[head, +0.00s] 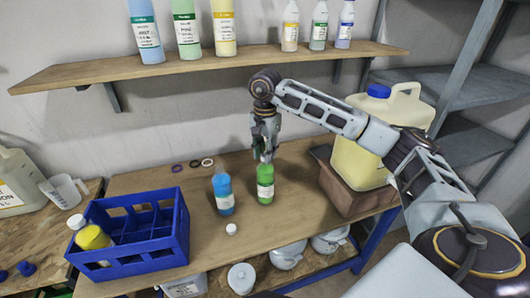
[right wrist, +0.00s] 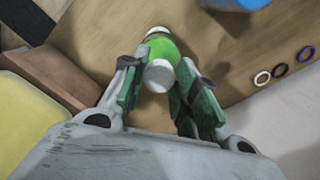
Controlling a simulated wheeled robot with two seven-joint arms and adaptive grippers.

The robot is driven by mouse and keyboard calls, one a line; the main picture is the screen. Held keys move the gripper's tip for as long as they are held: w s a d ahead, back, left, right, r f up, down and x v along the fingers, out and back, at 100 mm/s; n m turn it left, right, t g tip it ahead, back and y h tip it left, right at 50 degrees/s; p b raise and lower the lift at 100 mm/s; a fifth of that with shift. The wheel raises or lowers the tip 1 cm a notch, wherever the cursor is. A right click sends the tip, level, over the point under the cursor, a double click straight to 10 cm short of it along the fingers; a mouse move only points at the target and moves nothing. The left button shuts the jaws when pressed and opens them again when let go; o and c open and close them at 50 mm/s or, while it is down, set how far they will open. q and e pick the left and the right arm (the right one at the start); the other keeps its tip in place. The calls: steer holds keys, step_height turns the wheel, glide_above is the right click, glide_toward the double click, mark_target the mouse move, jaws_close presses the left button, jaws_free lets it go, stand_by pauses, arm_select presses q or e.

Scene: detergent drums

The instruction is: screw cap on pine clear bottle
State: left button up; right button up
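The green pine bottle (head: 265,185) stands upright on the wooden table with a white label on its front. My right gripper (head: 265,157) points down directly over its top. In the right wrist view the two fingers (right wrist: 161,85) close in on both sides of a white round cap (right wrist: 159,76), which lines up with the top of the green bottle (right wrist: 166,48). Whether the cap is seated on the neck is hidden. My left gripper is not in view.
A blue bottle (head: 222,196) stands just left of the green one, with a loose white cap (head: 231,229) in front. A blue crate (head: 155,262) is at left; rings (head: 195,163) lie behind.

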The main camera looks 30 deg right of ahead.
steer(key=c, duration=0.4)
steer(key=shift+f, duration=0.1)
steer(key=shift+m, duration=0.3)
steer(key=shift+m, duration=0.3)
steer(key=o, duration=1.6)
steer(key=shift+c, duration=0.2)
steer(key=shift+r, duration=0.2)
steer(key=shift+r+p, duration=2.6)
steer(key=shift+r, duration=1.25)
